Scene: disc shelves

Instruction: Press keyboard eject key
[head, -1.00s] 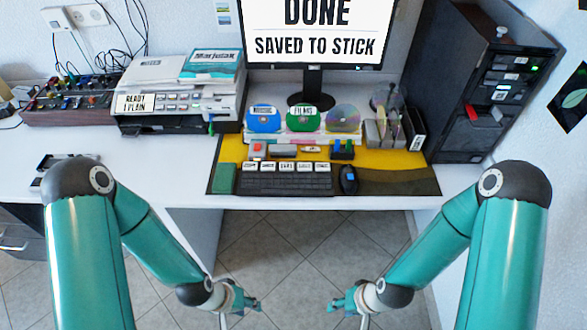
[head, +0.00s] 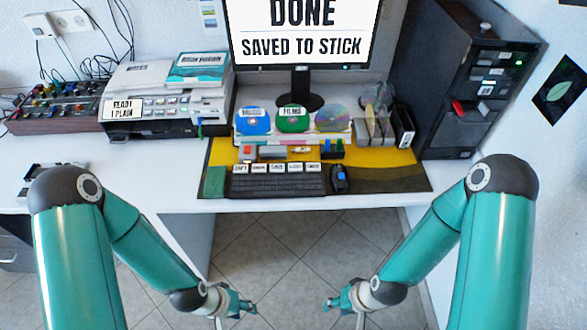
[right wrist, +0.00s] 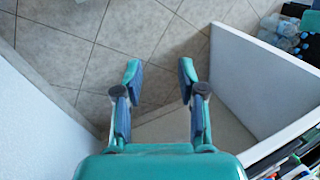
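The black keyboard (head: 277,186) lies on the yellow and dark mat at the front of the desk. A row of white-labelled keys (head: 277,168) runs along its back edge; their lettering is too small to read surely. My left gripper (head: 246,304) hangs in front of the desk, below and nearer than the keyboard, and looks open and empty. My right gripper (head: 335,304) hangs at a similar height to its right. The right wrist view shows the right gripper (right wrist: 159,72) open, with only floor between its fingers. Neither gripper touches the keyboard.
A mouse (head: 340,179) lies right of the keyboard, a green block (head: 214,182) left of it. Small boxes and a disc rack (head: 292,138) stand behind. The monitor (head: 305,28) reads "DONE SAVED TO STICK". A printer (head: 160,105) stands left, a black tower (head: 470,90) right.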

